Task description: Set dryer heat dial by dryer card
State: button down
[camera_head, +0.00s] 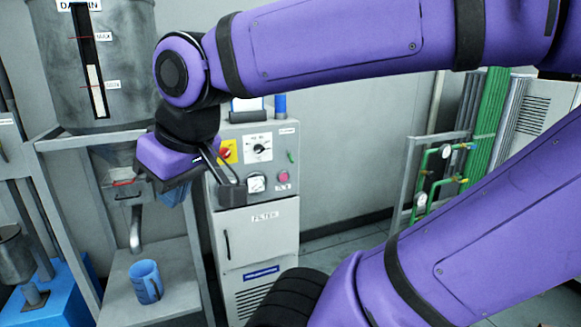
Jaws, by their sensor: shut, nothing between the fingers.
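The grey cabinet (257,225) with a control panel on top stands at the centre; its lower door reads FILTER. A round dial with a white scale (258,148) is on the panel; its setting and small lettering are too small to read. A smaller white-plated knob (256,184) sits below it. I cannot tell which is the heat dial. A white sheet with a blue edge (247,104), possibly the card, is at the panel top, partly hidden by my arm. My gripper (232,193) is shut and empty in front of the panel's lower left, near the smaller knob; contact cannot be told.
A red-and-yellow switch (227,151) and a pink button (284,176) share the panel. A metal hopper (60,70) stands at left, over a shelf with a blue mug (146,282). Green pipes with gauges (435,165) stand at right. Open floor lies right of the cabinet.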

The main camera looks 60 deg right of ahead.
aim_at(259, 148)
jog(key=z, duration=1.5)
